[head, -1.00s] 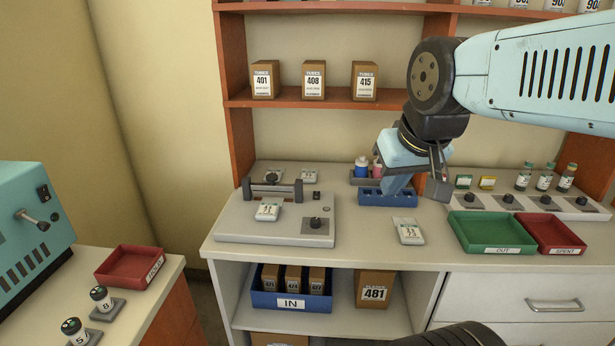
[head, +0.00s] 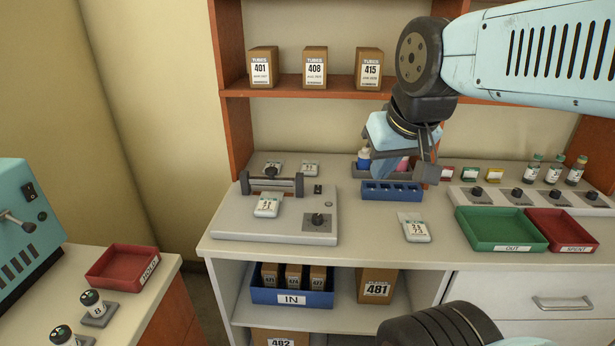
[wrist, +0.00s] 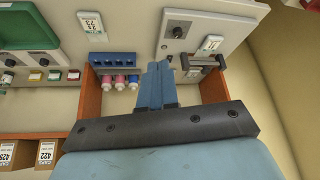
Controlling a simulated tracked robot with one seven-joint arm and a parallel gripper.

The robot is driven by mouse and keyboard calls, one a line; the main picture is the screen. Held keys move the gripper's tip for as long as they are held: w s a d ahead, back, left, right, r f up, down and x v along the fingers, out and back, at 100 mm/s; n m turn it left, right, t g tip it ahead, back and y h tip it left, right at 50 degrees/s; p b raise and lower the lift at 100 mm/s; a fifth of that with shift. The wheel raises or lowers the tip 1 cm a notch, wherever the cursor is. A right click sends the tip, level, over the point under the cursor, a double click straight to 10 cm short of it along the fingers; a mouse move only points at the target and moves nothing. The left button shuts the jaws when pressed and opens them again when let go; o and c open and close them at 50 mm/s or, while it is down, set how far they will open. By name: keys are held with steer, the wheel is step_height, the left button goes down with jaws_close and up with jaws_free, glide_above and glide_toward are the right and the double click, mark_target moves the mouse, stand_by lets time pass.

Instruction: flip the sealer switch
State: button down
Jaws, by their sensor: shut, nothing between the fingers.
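The sealer is a flat grey machine (head: 228,222) on the left part of the counter. It has a dark bar between two posts, a white labelled pouch (head: 267,204) in front of the bar, and a black knob (head: 317,220) on a grey plate. A small dark switch (head: 317,189) shows behind the knob; its position is too small to read. My gripper (head: 381,176) is shut and empty, right of the sealer and above the blue rack (head: 392,191). In the wrist view its blue fingers (wrist: 159,66) are together, apart from the sealer (wrist: 211,24).
Another pouch (head: 414,228) lies right of the sealer. Bottles in a grey holder (head: 364,160) stand behind the blue rack. The green OUT tray (head: 500,231) and red SPENT tray (head: 562,232) are at right. A shelf (head: 290,89) with boxes hangs above.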

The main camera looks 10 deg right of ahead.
steer(key=w+m+g, duration=0.2)
steer(key=w, duration=1.6)
steer(key=w+f+g, duration=0.1)
steer(key=w+f, duration=0.4)
steer(key=w, duration=0.4)
steer(key=w+f+m+g, duration=0.1)
steer(key=w+f, duration=0.4)
steer(key=w, duration=0.3)
steer(key=shift+w+a+f+m, duration=0.3)
steer(key=shift+w+a, duration=0.05)
steer(key=shift+a, duration=0.05)
steer(key=shift+f, duration=0.1)
